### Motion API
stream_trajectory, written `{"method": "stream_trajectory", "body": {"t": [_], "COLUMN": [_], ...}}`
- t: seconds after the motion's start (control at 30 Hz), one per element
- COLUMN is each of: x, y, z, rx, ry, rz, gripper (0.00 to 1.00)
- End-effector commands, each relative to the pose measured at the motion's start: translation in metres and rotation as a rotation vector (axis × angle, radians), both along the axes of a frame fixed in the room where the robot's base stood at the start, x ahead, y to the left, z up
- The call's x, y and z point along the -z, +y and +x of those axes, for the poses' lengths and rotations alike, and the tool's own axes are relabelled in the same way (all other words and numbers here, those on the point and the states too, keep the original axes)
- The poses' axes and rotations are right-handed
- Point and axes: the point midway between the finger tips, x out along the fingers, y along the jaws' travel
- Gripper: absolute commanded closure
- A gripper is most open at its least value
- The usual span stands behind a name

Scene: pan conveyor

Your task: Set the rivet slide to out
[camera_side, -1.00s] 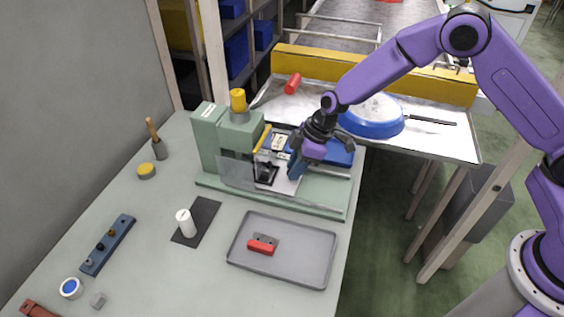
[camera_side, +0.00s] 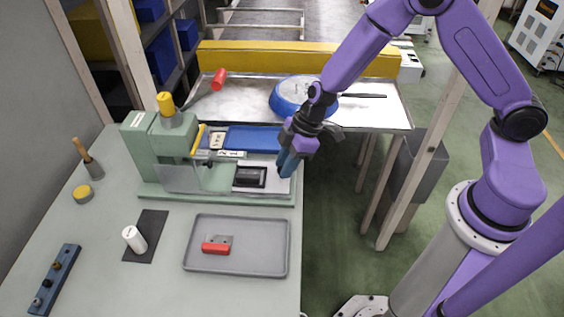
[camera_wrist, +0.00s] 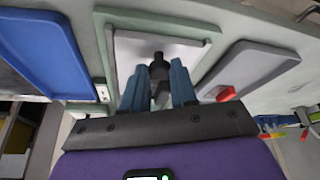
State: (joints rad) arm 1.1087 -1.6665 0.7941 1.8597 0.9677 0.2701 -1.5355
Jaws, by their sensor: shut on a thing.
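The green rivet press (camera_side: 140,150) stands at the table's back. Its rivet slide is a pale metal plate (camera_side: 272,178) with a black block (camera_side: 249,177) on it, lying near the right end of the press base, clear of the press head. My gripper (camera_side: 284,170) is at the plate's right end, fingers pointing down. In the wrist view, the blue fingers of my gripper (camera_wrist: 159,85) are closed around a dark knob (camera_wrist: 158,65) above the pale plate (camera_wrist: 185,50). The fingers hide part of the knob.
A blue tray (camera_side: 252,138) lies behind the slide. A grey tray (camera_side: 260,262) with a red-handled part (camera_side: 215,248) lies in front. A blue pan (camera_side: 290,97) sits on the metal shelf behind.

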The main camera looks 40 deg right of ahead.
Motion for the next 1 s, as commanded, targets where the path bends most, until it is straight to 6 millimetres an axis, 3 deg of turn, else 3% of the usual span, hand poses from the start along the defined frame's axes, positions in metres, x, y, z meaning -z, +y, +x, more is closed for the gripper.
{"method": "stream_trajectory", "body": {"t": [0.2, 0.23, 0.27, 0.67, 1.0], "x": [0.001, 0.001, 0.001, -0.004, -0.045], "y": [-0.004, -0.004, -0.004, -0.004, -0.019], "z": [-0.004, -0.004, -0.004, -0.003, -0.008], "rx": [0.001, 0.001, 0.002, 0.001, 0.000], "ry": [0.014, 0.015, 0.016, 0.009, 0.007], "rz": [-0.002, -0.002, -0.002, -0.001, 0.001], "gripper": [1.00, 0.70, 0.62, 0.62, 0.62]}}
